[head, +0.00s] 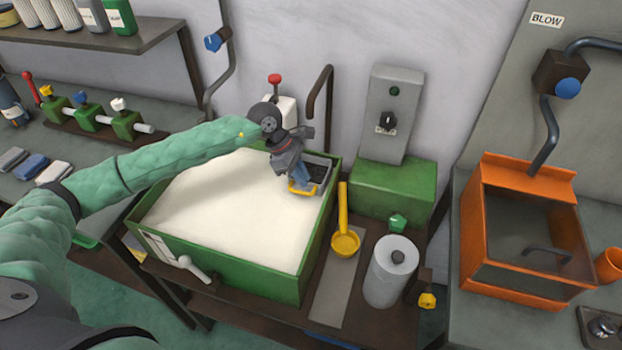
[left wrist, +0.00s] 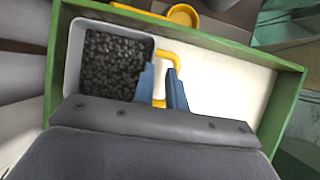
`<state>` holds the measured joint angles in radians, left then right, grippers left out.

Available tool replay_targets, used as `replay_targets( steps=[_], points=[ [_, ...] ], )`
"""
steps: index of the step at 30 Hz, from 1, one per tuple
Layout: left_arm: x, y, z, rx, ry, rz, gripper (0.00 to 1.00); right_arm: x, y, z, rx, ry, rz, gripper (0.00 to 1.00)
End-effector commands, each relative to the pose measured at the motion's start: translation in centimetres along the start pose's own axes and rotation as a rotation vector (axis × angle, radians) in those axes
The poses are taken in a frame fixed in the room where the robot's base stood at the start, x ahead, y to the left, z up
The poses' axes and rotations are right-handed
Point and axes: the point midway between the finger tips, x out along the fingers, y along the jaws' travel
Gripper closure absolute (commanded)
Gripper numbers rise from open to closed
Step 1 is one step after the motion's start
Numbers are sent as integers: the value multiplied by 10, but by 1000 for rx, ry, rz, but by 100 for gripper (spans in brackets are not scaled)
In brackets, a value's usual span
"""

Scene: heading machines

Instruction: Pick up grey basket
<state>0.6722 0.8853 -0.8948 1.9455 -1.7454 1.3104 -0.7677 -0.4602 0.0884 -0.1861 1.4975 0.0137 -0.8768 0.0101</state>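The grey basket (head: 319,166) sits at the back right corner of the green-walled tray (head: 322,225) of white material. In the left wrist view the basket (left wrist: 74,62) holds dark lumps, and its yellow handle (left wrist: 172,57) sticks out to the right. My left gripper (head: 302,184) points down at the handle. In the left wrist view its blue fingers (left wrist: 161,80) are apart, with parts of the handle showing around and between them. The right finger hides part of the handle, so contact is unclear. My right gripper is not in view.
A yellow ladle (head: 345,242) and a grey cylinder (head: 391,272) stand right of the tray. A green box (head: 394,190) with a grey control panel (head: 391,112) stands behind them. An orange bin (head: 524,285) is at the far right. Green valves (head: 88,118) are at left.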

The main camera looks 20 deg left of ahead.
Motion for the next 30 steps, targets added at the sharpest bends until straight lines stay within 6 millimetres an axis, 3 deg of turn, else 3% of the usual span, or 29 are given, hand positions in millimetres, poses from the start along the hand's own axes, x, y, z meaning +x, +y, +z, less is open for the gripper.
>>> replay_targets(
  steps=[3,6,15,24,30],
  points=[
    [-8,6,-22,16,86,-4,86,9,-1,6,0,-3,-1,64],
    [-7,7,-28,21,109,-6,86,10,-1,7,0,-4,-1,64],
    [18,6,-30,20,108,-8,86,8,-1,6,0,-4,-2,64],
    [51,9,-28,19,105,-9,86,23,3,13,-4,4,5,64],
    [68,9,-31,19,106,-6,86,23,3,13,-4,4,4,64]
  ],
)
